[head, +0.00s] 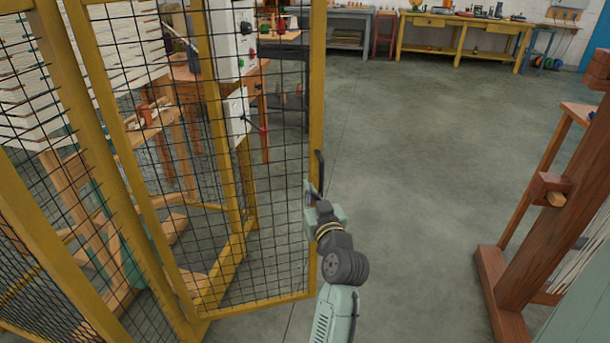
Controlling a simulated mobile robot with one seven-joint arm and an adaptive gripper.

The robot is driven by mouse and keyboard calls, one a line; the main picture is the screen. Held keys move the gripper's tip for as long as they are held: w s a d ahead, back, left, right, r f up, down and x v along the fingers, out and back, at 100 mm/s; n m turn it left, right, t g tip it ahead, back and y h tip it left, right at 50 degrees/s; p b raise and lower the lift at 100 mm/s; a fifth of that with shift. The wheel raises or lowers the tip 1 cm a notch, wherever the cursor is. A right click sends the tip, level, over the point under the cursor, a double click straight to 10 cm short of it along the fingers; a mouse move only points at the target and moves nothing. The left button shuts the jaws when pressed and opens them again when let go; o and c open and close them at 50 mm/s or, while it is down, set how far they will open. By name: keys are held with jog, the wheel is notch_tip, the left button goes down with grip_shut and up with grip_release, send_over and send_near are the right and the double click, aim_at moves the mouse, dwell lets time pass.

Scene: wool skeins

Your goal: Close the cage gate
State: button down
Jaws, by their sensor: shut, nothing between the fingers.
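The cage gate (317,100) is a yellow-framed panel with black wire mesh. It stands swung out at an angle from the yellow cage frame (100,250) at the left, with its free upright edge towards the middle of the picture. A dark bar handle (319,166) sits on that edge. My gripper (309,191) is shut and empty, close beside the gate's free edge and just below the handle. Whether it touches the gate or handle is hard to tell. The gripper covers a small part of the edge.
A brown wooden frame stand (545,210) rises from the floor at the right. Wooden benches and equipment show through the mesh. A yellow workbench (465,22) and a blue stool (538,45) stand along the back wall. The grey floor (410,150) between gate and stand is clear.

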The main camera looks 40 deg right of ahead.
aim_at(302, 174)
jog(key=p+x, duration=0.1)
jog(key=x, duration=0.3)
jog(key=shift+w+d, duration=0.1)
jog(key=shift+w, duration=0.35)
jog(key=shift+d, duration=0.1)
